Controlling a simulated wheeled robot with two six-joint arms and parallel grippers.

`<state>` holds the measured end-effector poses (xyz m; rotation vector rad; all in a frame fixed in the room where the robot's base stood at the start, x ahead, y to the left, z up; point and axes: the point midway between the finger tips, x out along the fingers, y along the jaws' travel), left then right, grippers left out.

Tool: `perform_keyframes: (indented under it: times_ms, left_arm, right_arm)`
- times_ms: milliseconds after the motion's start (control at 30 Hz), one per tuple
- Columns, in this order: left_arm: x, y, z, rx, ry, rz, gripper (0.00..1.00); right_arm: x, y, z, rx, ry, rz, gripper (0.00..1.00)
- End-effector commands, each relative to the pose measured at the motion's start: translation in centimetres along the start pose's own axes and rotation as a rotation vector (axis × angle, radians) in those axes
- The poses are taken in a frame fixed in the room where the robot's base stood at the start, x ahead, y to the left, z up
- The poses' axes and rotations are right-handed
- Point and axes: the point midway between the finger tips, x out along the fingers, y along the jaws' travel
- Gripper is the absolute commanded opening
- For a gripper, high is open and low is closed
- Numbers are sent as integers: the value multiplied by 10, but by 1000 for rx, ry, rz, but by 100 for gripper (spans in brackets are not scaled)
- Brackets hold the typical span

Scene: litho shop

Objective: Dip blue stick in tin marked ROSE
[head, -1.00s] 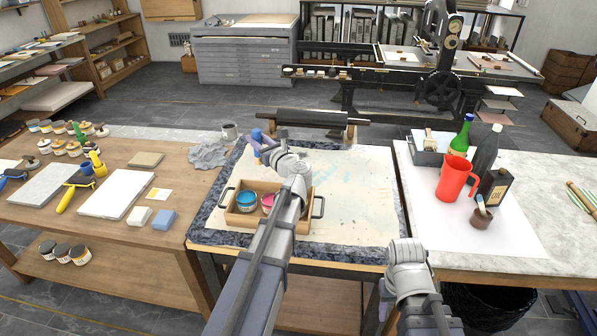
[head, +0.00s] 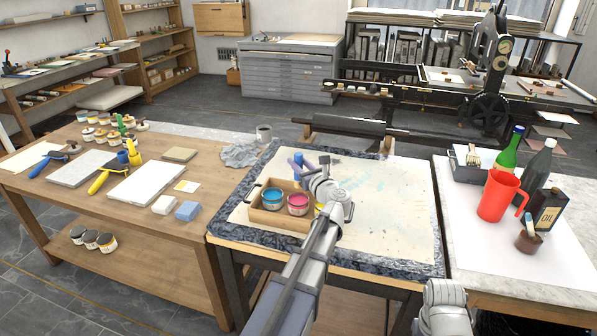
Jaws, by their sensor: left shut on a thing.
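My left gripper (head: 302,167) is shut on the blue stick (head: 298,158), whose blue end shows above the far side of the wooden tray (head: 258,216). The stick's lower end is hard to make out. The tray holds a tin with cyan ink (head: 272,197), a tin with pink ink (head: 297,203) and a yellow one (head: 319,208) mostly hidden by my left arm. The word ROSE cannot be read on any tin; the pink one has the rose-like colour. My right arm shows at the bottom right, but its gripper is out of view.
The tray stands on a stained pale sheet (head: 390,225) with free room to its right. The left bench holds a white slab (head: 147,183), rollers and several jars. The right bench holds a red jug (head: 498,196), bottles and a brown pot (head: 530,238).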

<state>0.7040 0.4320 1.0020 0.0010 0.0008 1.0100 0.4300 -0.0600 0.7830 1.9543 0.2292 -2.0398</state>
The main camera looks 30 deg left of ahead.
Motion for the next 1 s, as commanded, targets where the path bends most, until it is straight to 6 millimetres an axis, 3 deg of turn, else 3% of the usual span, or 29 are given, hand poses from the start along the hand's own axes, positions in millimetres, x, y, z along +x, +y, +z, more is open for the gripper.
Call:
perform_keyframes:
  times_ms: [267,733,1000]
  left_arm:
    - [0,0,-8,0,0,0,0]
    - [0,0,-53,0,0,0,0]
    - [0,0,-58,0,0,0,0]
  right_arm:
    - [8,-1,0,0,0,0,50]
    - [53,-5,-3,0,0,0,50]
    - [58,-6,-3,0,0,0,50]
